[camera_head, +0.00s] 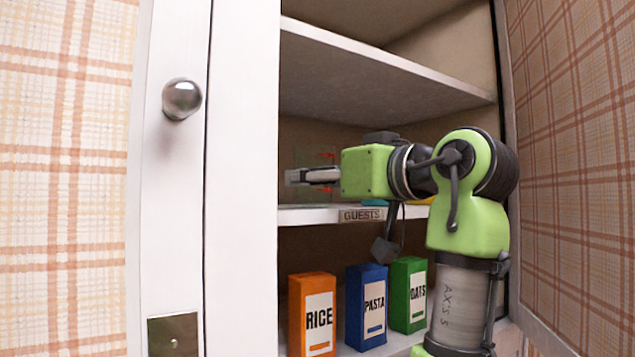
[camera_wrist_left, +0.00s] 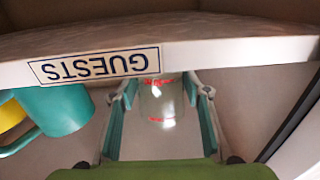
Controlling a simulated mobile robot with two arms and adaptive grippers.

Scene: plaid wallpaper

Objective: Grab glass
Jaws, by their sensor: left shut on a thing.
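A clear glass (camera_wrist_left: 162,103) with red markings stands between the two teal-padded fingers of my left gripper (camera_wrist_left: 161,112) in the left wrist view. The fingers are shut on its sides. In the head view, the glass (camera_head: 326,156) shows only faintly, with small red marks, around the grey fingers of my left gripper (camera_head: 306,176). It is above the shelf marked GUESTS (camera_head: 300,215); I cannot tell whether its base touches the shelf. My right gripper is not in view.
A teal mug (camera_wrist_left: 62,110) and a yellow thing (camera_wrist_left: 10,113) are beside the glass. Rice (camera_head: 312,312), pasta (camera_head: 366,305) and oats (camera_head: 408,292) boxes stand below. An upper shelf (camera_head: 380,75) is overhead. A white door with a round knob (camera_head: 182,99) is at left.

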